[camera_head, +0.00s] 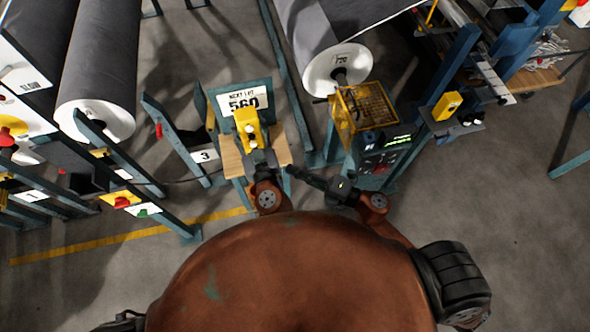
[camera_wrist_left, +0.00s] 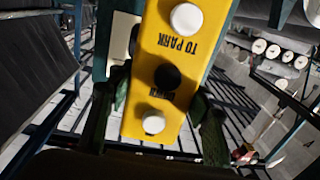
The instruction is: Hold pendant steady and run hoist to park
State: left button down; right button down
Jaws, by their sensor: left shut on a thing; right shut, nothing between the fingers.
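The yellow pendant (camera_head: 246,128) stands upright in front of a sign reading "NEXT LIFT 560". It also shows large in the left wrist view (camera_wrist_left: 178,52), with two white buttons, a black one between them, and "TO PARK" lettering below the top white button. My left gripper (camera_head: 259,155) is shut on the pendant's lower part, with one finger along each side in the wrist view (camera_wrist_left: 158,110). My right gripper (camera_head: 293,171) is shut and empty, just right of the left gripper, pointing left and apart from the pendant.
The sign (camera_head: 240,101) rises behind a small wooden shelf (camera_head: 231,162). Large grey rolls (camera_head: 105,55) lie behind. A yellow unit (camera_head: 447,105) is farther right; bare floor is at right.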

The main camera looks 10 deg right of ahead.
pick_arm(q)
jog(key=shift+f, duration=0.45)
jog(key=c, duration=1.3)
grip_release()
jog(key=o, duration=0.4)
jog(key=shift+r, duration=0.3)
jog(key=shift+c, duration=0.2)
jog(key=s, duration=0.7)
jog(key=shift+s+d, duration=0.25)
jog(key=shift+d, duration=0.05)
